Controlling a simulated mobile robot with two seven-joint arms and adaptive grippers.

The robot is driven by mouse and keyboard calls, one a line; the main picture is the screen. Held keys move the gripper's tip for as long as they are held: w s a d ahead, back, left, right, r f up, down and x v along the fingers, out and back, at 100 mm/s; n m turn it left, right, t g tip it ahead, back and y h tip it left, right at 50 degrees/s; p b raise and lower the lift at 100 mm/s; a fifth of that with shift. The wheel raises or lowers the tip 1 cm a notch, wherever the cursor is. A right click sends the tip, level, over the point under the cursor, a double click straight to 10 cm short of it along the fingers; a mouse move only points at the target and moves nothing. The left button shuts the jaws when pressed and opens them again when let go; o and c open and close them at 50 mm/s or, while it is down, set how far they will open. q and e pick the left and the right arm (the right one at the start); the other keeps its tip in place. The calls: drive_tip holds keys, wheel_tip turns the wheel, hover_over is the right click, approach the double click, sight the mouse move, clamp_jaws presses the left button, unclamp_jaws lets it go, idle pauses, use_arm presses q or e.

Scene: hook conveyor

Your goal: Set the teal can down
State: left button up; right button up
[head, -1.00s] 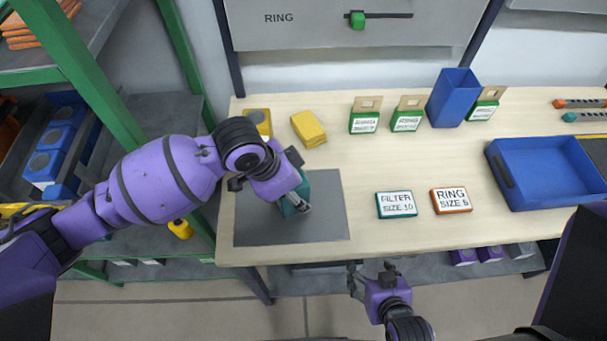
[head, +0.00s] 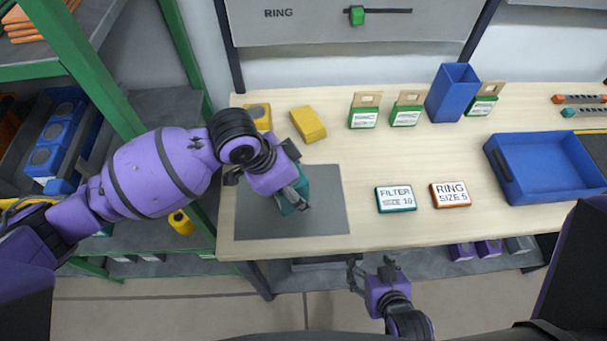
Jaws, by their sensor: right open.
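The teal can (head: 303,184) is over the grey mat (head: 325,220) at the left of the table, partly covered by my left gripper. My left gripper (head: 293,196) reaches it from the left, with its fingers closed against the can. Whether the can's base touches the mat is hidden from this angle. My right gripper (head: 368,274) is open and empty, low in front of the table edge and well away from the can.
Yellow blocks (head: 308,124) lie behind the mat. A teal filter label (head: 396,199) and an orange ring label (head: 450,194) lie to its right. A blue tray (head: 550,190) and an upright blue bin (head: 453,92) stand farther right. The mat's right part is bare.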

use_arm(q)
drive_tip(key=v, duration=1)
drive_tip(key=shift+a+r, duration=0.15)
drive_tip(key=shift+r, duration=0.25)
idle(1.4)
